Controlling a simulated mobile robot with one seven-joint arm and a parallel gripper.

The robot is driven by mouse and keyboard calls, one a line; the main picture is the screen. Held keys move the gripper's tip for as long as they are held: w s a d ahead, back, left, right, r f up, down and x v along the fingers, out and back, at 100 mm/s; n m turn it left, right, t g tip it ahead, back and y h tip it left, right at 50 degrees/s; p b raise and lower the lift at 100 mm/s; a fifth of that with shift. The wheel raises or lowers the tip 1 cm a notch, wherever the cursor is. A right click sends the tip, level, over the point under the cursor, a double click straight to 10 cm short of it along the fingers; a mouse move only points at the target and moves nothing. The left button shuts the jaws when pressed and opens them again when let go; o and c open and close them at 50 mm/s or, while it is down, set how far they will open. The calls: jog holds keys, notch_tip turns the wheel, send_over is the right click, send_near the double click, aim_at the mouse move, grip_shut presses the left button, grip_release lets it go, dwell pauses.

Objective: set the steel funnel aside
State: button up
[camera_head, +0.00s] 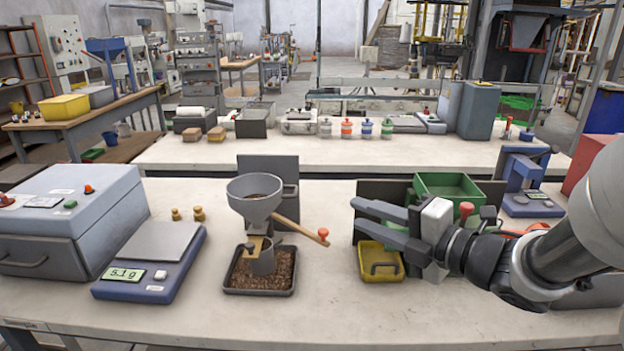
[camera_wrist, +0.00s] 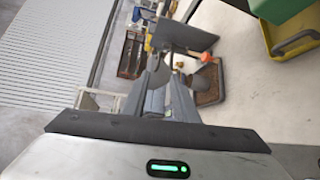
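The steel funnel (camera_head: 252,207) stands upright with brown pellets in its bowl. Below it are a wooden slide block (camera_head: 250,250) and a small grey cup (camera_head: 265,262), over a dark tray of brown pellets (camera_head: 260,291). A wooden lever (camera_head: 298,227) with an orange-red knob (camera_head: 323,233) slants out to the right. My gripper (camera_head: 355,214) is open and empty, right of the funnel and apart from it, its fingers pointing left. In the wrist view, the fingers (camera_wrist: 169,75) point toward the dark panel and pellet tray (camera_wrist: 209,83); the funnel is mostly hidden there.
A scale (camera_head: 148,262) reading 5.1 g and a grey-blue box machine (camera_head: 65,220) stand at left. Two brass weights (camera_head: 198,213) sit behind the scale. A dark upright panel (camera_head: 270,175) is behind the funnel. A yellow tray (camera_head: 380,262) and green bin (camera_head: 447,188) lie near my gripper.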

jog(key=x, duration=1.7)
jog(key=shift+a+b, duration=0.3)
jog(key=shift+b, duration=0.15)
grip_shut()
dwell(0.5)
